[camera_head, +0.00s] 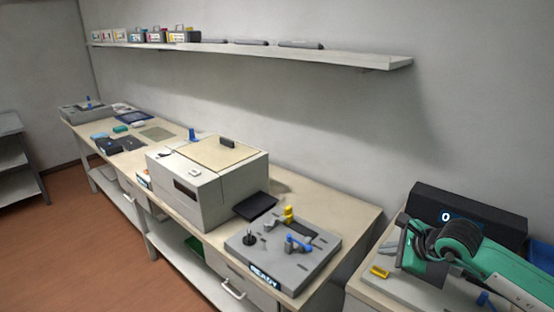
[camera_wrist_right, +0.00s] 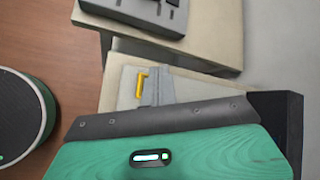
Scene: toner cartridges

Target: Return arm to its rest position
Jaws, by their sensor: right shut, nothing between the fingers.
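My right arm (camera_head: 495,268) comes in from the right edge in the head view, green with a black ribbed wrist. Its gripper (camera_head: 405,240) is shut and empty, over the right-hand bench by the dark display box. The gripper hides part of the bench top. In the wrist view, a green body with a dark bar fills the lower part. My left arm and gripper are not in view.
A black box with a lit display (camera_head: 481,222) stands behind my right arm. A yellow piece (camera_head: 380,272) lies in front of the gripper; it also shows in the wrist view (camera_wrist_right: 140,84). A grey READY fixture (camera_head: 315,275) and a printer (camera_head: 215,202) stand left.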

